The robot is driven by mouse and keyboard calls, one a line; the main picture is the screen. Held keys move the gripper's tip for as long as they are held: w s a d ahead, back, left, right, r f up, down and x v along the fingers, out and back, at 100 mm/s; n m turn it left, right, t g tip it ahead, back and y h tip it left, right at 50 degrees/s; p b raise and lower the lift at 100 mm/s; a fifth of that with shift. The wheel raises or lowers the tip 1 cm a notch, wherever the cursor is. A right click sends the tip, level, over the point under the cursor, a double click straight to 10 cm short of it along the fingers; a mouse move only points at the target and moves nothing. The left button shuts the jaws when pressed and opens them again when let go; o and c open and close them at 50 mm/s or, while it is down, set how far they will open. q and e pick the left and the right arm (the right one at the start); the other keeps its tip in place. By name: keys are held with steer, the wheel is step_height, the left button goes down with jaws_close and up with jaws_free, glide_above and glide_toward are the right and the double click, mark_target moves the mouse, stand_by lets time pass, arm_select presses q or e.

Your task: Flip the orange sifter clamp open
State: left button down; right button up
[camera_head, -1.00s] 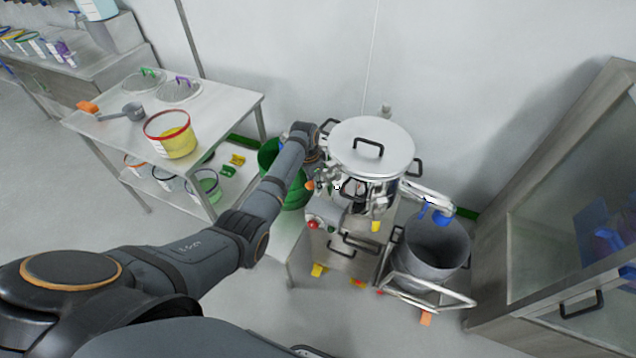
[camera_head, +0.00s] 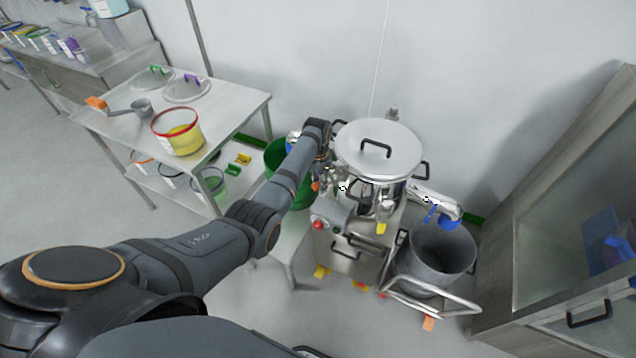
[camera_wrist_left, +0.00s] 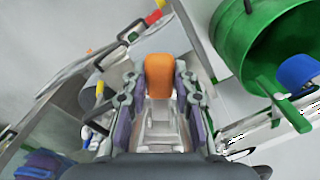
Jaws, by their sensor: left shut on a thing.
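The sifter (camera_head: 380,155) is a steel machine with a round lidded top, right of centre in the head view. Its orange clamp (camera_head: 316,187) shows as a small orange spot at the machine's left side. In the left wrist view the orange clamp handle (camera_wrist_left: 158,75) sits between my two fingers, with a pale metal part below it. My left gripper (camera_wrist_left: 158,88) is shut on the handle. In the head view the left gripper (camera_head: 333,182) is small and partly lost against the machine's metal parts. My right gripper is not in view.
A green bin (camera_head: 277,155) stands left of the machine, behind my left arm. A grey bucket (camera_head: 440,248) on a wheeled frame stands to its right. A steel table (camera_head: 235,110) with a yellow-filled tub (camera_head: 178,132) is at the left, a glass-fronted cabinet (camera_head: 560,210) at the right.

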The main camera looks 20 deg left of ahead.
arm_select(q)
steer(key=shift+w+d+r, duration=0.25)
steer(key=shift+w+r, duration=0.3)
steer(key=shift+r, duration=0.05)
steer(key=c, duration=1.3)
jaws_free()
steer(key=shift+o, duration=1.3)
steer(key=shift+w+d+f, duration=0.15)
steer(key=shift+w, duration=0.05)
steer(key=shift+d+f, duration=0.1)
steer(key=shift+d, duration=0.05)
steer(key=shift+s+a, duration=0.2)
steer(key=shift+s, duration=0.05)
step_height(320, 180, up, 12)
steer(key=shift+s, duration=0.15)
